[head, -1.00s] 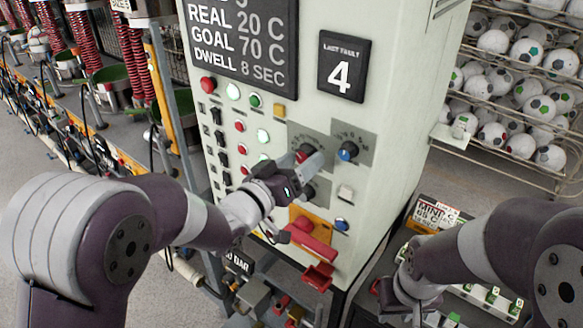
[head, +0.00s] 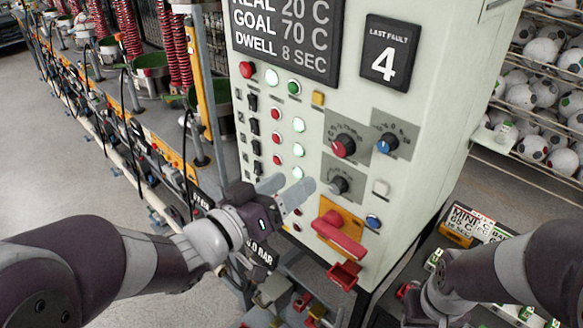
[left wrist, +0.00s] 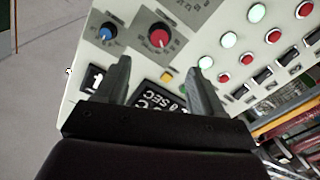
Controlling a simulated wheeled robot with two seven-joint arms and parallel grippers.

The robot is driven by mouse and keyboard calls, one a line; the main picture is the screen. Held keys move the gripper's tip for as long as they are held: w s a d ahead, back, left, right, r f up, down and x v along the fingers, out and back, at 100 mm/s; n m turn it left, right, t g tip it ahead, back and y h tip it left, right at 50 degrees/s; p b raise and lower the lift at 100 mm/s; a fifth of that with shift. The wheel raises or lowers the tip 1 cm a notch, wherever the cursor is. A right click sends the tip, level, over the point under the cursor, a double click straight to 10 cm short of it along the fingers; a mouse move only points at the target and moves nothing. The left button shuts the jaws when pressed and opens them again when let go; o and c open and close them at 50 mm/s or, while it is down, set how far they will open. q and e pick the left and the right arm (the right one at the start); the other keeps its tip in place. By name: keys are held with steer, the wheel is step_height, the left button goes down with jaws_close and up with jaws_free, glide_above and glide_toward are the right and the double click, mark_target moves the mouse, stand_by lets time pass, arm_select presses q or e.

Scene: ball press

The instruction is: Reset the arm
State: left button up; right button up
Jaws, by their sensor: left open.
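My left gripper (head: 286,192) is open and empty in front of the pale control panel (head: 308,100), left of the grey knob and above the red handle. In the left wrist view its two fingers (left wrist: 163,85) stand apart with nothing between them but the panel behind. The red knob (head: 343,147) and blue knob (head: 387,143) are on the panel, and also show in the left wrist view as red (left wrist: 159,36) and blue (left wrist: 108,32). My right arm comes in at lower right; its gripper (head: 425,310) is partly cut off, and its jaws are unclear.
A red handle (head: 340,236) on a yellow plate juts from the panel's lower part. Green lit and red buttons (head: 299,124) run down its left side. A ball rack (head: 540,100) stands at right. Red springs (head: 127,30) and a machine line are at left.

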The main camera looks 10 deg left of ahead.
arm_select(q)
steer(key=w+a+f+g+y, duration=0.1)
steer(key=a+f+g+y, duration=0.2)
steer(key=a+f+y, duration=0.55)
steer(key=s+a+f+n+g+y+b, duration=0.1)
steer(key=s+a+f+n+g+y, duration=0.1)
steer(key=s+f+g, duration=0.8)
step_height(320, 180, down, 3)
steer(key=shift+s+f, duration=0.1)
steer(key=shift+s, duration=0.8)
steer(key=shift+a, duration=0.1)
